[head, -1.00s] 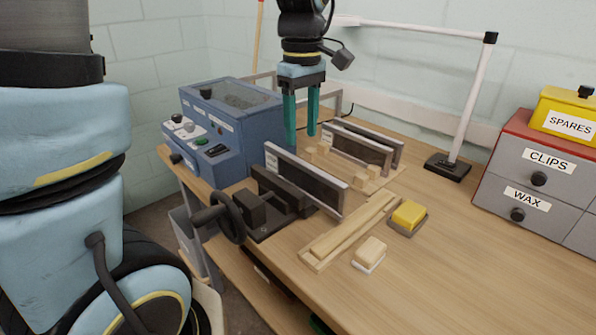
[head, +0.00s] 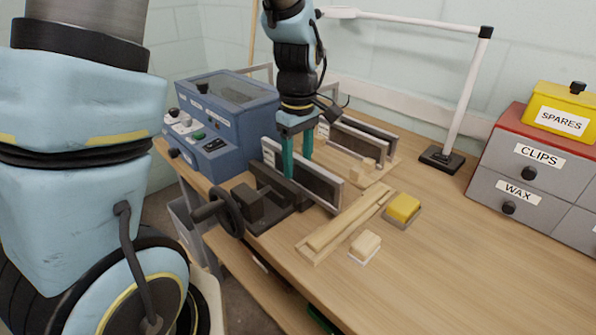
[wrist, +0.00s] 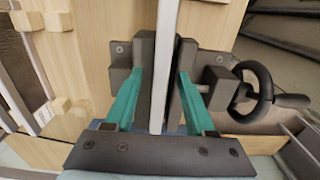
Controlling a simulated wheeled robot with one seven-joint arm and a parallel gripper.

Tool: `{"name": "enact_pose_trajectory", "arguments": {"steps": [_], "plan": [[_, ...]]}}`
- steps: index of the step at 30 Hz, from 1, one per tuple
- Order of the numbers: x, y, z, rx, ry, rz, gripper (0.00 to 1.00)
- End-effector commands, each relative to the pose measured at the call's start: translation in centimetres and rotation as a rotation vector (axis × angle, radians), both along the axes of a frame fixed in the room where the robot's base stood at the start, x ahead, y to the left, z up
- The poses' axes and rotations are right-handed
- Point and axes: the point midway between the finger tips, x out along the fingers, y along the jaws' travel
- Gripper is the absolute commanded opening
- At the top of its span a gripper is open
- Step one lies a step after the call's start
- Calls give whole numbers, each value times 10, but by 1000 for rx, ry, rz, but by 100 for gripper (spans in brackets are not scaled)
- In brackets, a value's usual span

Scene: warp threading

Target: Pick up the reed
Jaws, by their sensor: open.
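A reed (head: 318,184), a long dark panel with pale metal edges, stands upright in a black vise (head: 262,208) at the bench's front edge. In the wrist view the reed (wrist: 167,50) shows edge-on as a pale strip between the vise jaws. My gripper (head: 297,165) is open, pointing down over the reed, its teal fingers on either side of the reed's top edge. In the wrist view my gripper (wrist: 161,74) has a finger left and right of the strip, with visible gaps. Whether a finger touches the reed or the vise, I cannot tell.
Similar dark panels stand in a wooden rack (head: 372,178) behind. A blue machine (head: 220,120) is at left, with the vise's handwheel (head: 222,213) in front. A wooden tray (head: 345,225), yellow block (head: 403,207) and pale block (head: 366,244) lie right.

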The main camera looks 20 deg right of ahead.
Motion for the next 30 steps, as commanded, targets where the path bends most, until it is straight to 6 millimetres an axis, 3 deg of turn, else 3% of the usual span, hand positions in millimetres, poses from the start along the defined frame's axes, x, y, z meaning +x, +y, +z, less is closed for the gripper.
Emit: {"name": "enact_pose_trajectory", "arguments": {"steps": [2,16,30], "plan": [[0,0,0,0,0,0,54],[0,0,0,0,0,0,1],[0,0,0,0,0,0,0]]}}
